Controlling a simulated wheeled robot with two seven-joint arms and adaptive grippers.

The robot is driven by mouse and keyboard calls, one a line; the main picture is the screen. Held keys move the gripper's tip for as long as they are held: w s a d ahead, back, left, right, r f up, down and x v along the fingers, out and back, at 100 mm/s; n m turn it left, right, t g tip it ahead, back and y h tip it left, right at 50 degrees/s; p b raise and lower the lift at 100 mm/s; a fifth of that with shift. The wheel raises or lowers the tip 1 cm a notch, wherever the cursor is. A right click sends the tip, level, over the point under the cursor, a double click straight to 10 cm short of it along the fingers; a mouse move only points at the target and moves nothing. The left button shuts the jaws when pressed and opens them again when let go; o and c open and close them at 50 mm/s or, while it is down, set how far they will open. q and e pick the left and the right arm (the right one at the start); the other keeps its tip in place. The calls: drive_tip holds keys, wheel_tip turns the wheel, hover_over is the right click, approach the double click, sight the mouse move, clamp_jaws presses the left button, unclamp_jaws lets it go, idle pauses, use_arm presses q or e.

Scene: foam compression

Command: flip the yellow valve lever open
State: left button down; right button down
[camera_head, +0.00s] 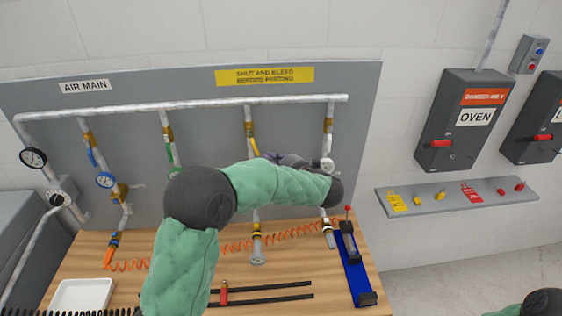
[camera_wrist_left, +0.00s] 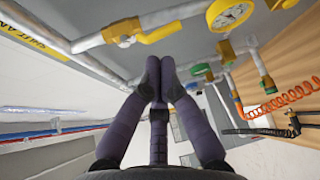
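The yellow valve lever (camera_head: 254,146) is on the third drop pipe from the left on the grey panel, lying nearly along the pipe and tilted slightly. In the left wrist view the yellow lever (camera_wrist_left: 160,33) lies along its pale pipe, above the fingertips in the picture. My left gripper (camera_head: 275,157) is just right of the lever, partly hidden behind my green-sleeved arm. In the wrist view its dark purple fingers (camera_wrist_left: 160,68) are together at the tips, with nothing seen between them. They look apart from the lever. My right gripper is out of view.
Other drop pipes carry a blue lever (camera_head: 91,157) and a green lever (camera_head: 169,152). A yellow-rimmed gauge (camera_wrist_left: 228,14) is beside the yellow lever's pipe. An orange coiled hose (camera_head: 285,238) crosses the wooden bench (camera_head: 215,272). A blue stand (camera_head: 355,272) is at the right.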

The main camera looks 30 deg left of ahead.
sight(256, 149)
use_arm(q)
drive_tip(key=p+x, duration=0.1)
drive_tip(key=x, duration=0.4)
drive_tip(key=shift+w+a+f, duration=0.1)
drive_tip(key=shift+w+a, duration=0.1)
drive_tip(key=shift+a, duration=0.15)
drive_tip(key=m+b, duration=0.1)
drive_tip(key=b, duration=0.1)
drive_tip(key=a+f+y+b, duration=0.1)
drive_tip(key=b, duration=0.1)
drive_tip(key=shift+s+m, duration=0.35)
drive_tip(key=shift+m, duration=0.05)
drive_tip(key=shift+s+a+m+y+b, duration=0.15)
drive_tip(key=shift+m+y+b, duration=0.25)
drive_tip(key=shift+m+b, duration=0.15)
drive_tip(key=shift+r, duration=0.15)
